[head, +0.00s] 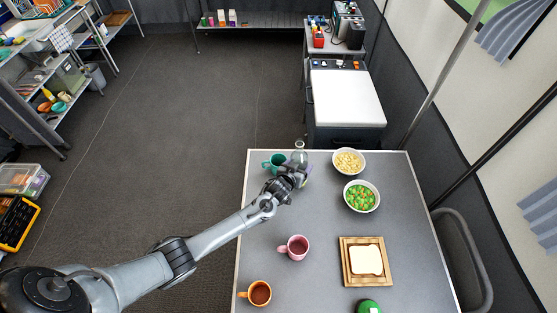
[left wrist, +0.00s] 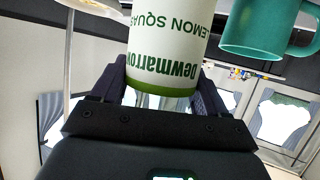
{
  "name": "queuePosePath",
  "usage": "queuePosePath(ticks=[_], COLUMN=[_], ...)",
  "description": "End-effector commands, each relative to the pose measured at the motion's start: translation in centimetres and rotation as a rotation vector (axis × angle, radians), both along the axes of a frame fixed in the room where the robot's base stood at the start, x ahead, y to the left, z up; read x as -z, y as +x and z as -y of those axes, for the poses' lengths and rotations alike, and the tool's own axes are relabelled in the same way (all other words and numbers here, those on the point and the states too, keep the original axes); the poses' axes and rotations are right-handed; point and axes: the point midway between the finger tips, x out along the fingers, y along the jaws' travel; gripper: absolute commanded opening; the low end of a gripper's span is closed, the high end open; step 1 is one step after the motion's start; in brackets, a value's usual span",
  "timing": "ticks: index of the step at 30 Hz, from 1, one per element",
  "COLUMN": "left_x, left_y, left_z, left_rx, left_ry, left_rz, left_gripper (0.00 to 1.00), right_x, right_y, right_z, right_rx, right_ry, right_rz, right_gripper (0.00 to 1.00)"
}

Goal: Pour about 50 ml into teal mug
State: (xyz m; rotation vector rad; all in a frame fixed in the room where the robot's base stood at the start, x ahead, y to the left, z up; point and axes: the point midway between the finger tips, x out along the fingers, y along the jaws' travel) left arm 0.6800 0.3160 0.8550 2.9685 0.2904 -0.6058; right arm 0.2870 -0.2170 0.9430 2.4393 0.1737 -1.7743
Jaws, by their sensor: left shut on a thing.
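The teal mug (head: 274,162) stands near the far left corner of the table in the head view. It also shows at the upper right of the left wrist view (left wrist: 262,28). My left gripper (head: 298,170) is beside the mug, on its right, shut on a bottle (head: 299,146). In the left wrist view the bottle (left wrist: 165,45) has a white label with green "Dewmarrow" and "Lemon Squash" lettering, upside down in the picture, between my left fingers (left wrist: 165,95). Whether liquid is flowing cannot be seen. My right gripper is not in view.
A bowl of pale chunks (head: 349,162) and a bowl of green and orange vegetables (head: 361,197) stand to the right. A pink mug (head: 295,247), an orange mug (head: 259,293) and a wooden board with bread (head: 346,275) are nearer. The table's middle (head: 315,220) is clear.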

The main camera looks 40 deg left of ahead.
Motion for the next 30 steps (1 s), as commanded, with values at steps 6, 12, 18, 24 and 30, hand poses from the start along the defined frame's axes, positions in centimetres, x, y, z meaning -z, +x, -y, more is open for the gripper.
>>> queuePosePath(ticks=[6,12,18,24,30], left_x=[-0.4,-0.1,0.2,0.6,1.2], left_y=[0.0,0.0,0.0,0.0,0.0], left_z=[0.4,0.7,1.0,1.3,1.7], left_rx=[0.0,0.0,0.0,-0.001,0.002], left_ry=[-0.109,-0.24,-0.369,-0.5,-0.631], left_rz=[-0.004,-0.011,-0.018,-0.025,-0.032], left_gripper=[0.35,0.35,0.35,0.35,0.35], right_x=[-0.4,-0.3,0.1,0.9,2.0], right_y=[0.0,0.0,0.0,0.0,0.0], right_z=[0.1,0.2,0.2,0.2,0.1], right_rx=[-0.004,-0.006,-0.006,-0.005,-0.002], right_ry=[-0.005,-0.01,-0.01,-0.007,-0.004], right_rz=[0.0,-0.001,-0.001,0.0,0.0], right_gripper=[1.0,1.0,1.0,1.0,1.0])
